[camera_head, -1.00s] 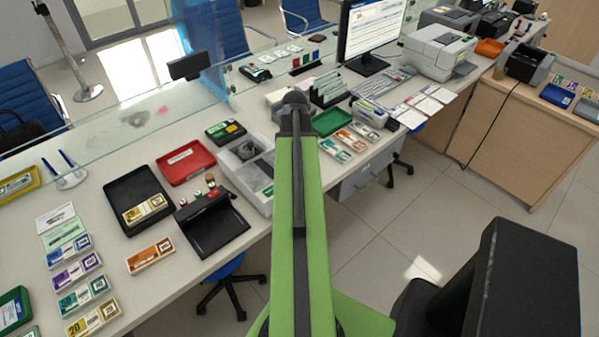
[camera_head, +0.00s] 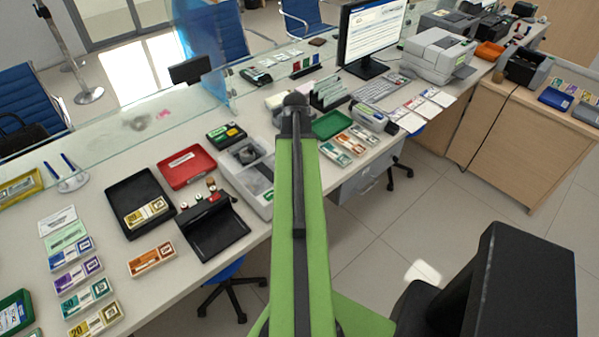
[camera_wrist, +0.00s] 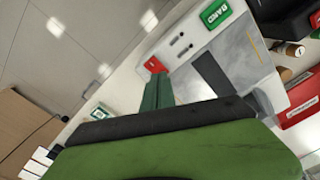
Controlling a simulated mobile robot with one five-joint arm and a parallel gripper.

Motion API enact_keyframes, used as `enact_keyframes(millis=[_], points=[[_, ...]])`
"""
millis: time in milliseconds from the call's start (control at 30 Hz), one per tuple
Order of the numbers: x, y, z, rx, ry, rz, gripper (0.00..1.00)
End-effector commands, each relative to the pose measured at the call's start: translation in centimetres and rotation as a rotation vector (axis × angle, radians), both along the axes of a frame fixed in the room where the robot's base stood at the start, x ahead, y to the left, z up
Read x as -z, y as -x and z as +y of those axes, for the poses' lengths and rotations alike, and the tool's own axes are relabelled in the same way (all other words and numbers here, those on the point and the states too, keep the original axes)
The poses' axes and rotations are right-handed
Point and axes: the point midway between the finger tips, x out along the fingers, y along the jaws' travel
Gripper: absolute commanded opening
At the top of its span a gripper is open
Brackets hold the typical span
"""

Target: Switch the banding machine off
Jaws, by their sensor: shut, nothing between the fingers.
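The banding machine (camera_head: 262,190) is a pale grey and white unit on the counter in the head view, partly hidden by my green arm. In the wrist view its light grey top (camera_wrist: 235,70) shows at close range. Whether that red part is the switch, I cannot tell. My gripper (camera_wrist: 159,77) is shut and empty, its dark green fingers pointing at the red part. Contact cannot be told. The fingers are hidden in the head view.
A glass screen (camera_head: 110,125) runs along the counter's far side.

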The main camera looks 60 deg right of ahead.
Motion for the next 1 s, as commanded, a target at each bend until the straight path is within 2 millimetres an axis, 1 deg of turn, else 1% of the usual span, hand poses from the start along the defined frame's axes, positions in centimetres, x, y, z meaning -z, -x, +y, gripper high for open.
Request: enact_keyframes(millis=[33,400,500,1000], points=[[-1.0,0.0,0.0,0.0,0.0,0.0,0.0],[-4.4,0.0,0.0,0.0,0.0,0.0,0.0],[-5.1,0.0,0.0,0.0,0.0,0.0,0.0],[-4.9,-0.2,0.1,-0.003,0.0,0.0,0.0]])
